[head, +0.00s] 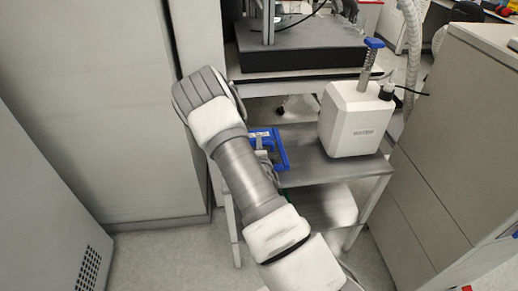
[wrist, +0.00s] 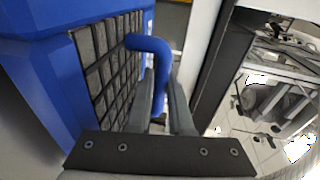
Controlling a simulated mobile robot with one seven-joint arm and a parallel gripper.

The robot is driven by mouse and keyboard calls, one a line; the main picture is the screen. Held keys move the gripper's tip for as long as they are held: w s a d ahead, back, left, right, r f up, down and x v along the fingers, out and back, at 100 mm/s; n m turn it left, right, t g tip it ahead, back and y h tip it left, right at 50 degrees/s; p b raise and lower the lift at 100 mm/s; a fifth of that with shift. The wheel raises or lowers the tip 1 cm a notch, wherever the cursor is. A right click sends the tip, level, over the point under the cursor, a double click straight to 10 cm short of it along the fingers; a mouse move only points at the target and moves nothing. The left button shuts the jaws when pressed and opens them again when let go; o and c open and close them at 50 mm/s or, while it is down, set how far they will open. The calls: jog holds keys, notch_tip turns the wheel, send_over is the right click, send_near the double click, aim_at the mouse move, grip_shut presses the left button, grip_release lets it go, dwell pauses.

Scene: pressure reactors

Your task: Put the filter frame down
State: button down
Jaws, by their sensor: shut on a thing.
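The filter frame (wrist: 45,75) is a blue frame with a dark grid over grey panels, large at the left of the wrist view. A bent blue handle (wrist: 150,45) sticks out from its side. My gripper (wrist: 163,92) is shut on this handle, with one grey finger on each side. In the head view part of the blue filter frame (head: 280,150) shows at the left of the grey cart top (head: 305,165), partly hidden by my arm. I cannot tell whether the frame touches the cart top.
A white device (head: 352,120) with a blue-topped column stands on the cart's right side. A black slab (head: 300,58) on a bench lies behind. Tall grey cabinets stand at left (head: 90,100) and right (head: 455,130). Bare cart top shows in front of the white device.

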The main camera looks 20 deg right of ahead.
jog(key=shift+f, duration=0.7)
jog(key=c, duration=0.8)
grip_release()
